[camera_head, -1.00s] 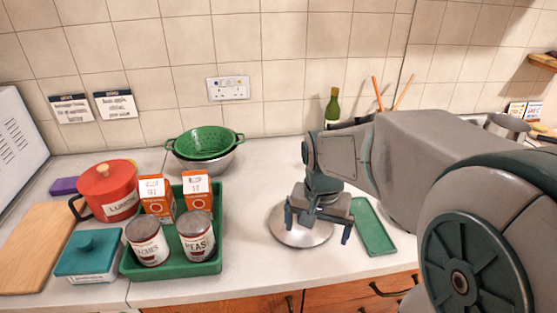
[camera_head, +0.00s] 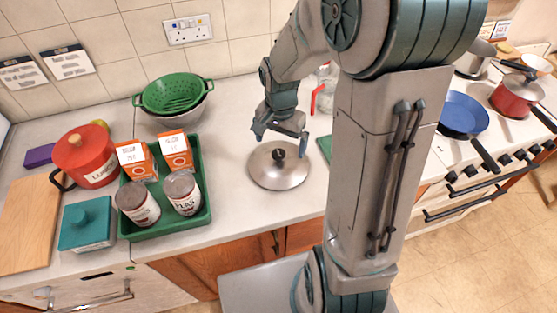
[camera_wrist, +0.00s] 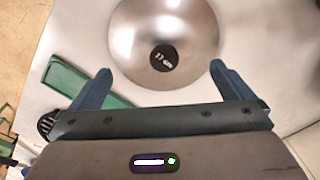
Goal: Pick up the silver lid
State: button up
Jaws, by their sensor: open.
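The silver lid (camera_head: 272,172) is a round, shiny dome with a black knob (camera_head: 278,154) on top. It lies knob up on the pale worktop. In the wrist view the lid (camera_wrist: 190,25) fills the top middle, and its dark knob lies between and beyond my fingertips. My gripper (camera_head: 281,138) is above the far side of the lid, open and empty. In the wrist view my gripper (camera_wrist: 160,76) shows two blue-grey fingers spread wide. I see no contact between the fingers and the lid.
A green tray (camera_head: 205,220) with cans and orange cartons stands left of the lid. A green colander (camera_head: 172,92) sits in a bowl behind. A flat green tray (camera_head: 325,148) lies right of the lid, partly hidden by my arm. A stove with a blue pan (camera_head: 462,112) is further right.

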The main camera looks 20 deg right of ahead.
aim_at(279, 154)
jog(key=shift+w+a+f+p, duration=0.1)
jog(key=shift+f+p, duration=0.15)
jog(key=shift+f, duration=0.75)
jog(key=shift+w+d+f+p, duration=0.1)
jog(key=shift+f+p, duration=0.15)
jog(key=shift+f, duration=0.75)
jog(key=shift+w+a+f+p, duration=0.1)
jog(key=shift+f+p, duration=0.15)
jog(key=shift+f, duration=0.75)
jog(key=shift+s, duration=0.2)
jog(key=c, duration=1.8)
jog(key=shift+f, duration=0.1)
